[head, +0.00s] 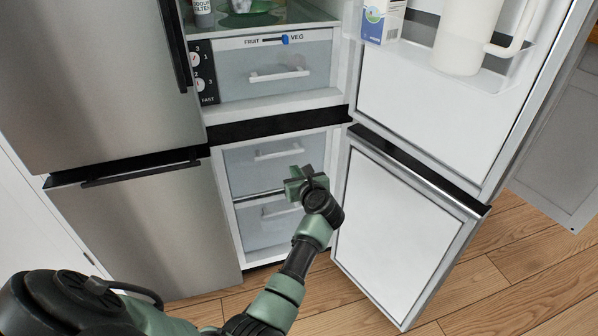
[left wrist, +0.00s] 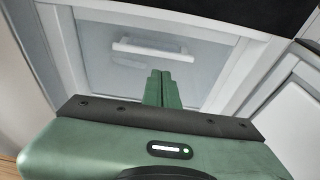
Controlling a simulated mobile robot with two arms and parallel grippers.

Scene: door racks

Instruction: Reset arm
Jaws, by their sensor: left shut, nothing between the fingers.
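My left arm reaches in from the lower left in the head view. Its green left gripper (head: 303,178) is in front of the open lower right compartment of the fridge. In the left wrist view the two green fingers (left wrist: 162,90) are together with nothing between them. The upper freezer drawer (head: 276,158) is behind the gripper, and its handle (left wrist: 163,49) shows beyond the fingertips in the left wrist view. I cannot tell whether the fingers touch the drawer. My right gripper is not in either view.
The lower right door (head: 390,230) stands open to the right of my arm. The upper right door (head: 440,110) is also open, with a white jug (head: 467,35) and a carton (head: 381,20) on its shelf. The left doors (head: 150,235) are shut. Wooden floor (head: 535,250) shows at right.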

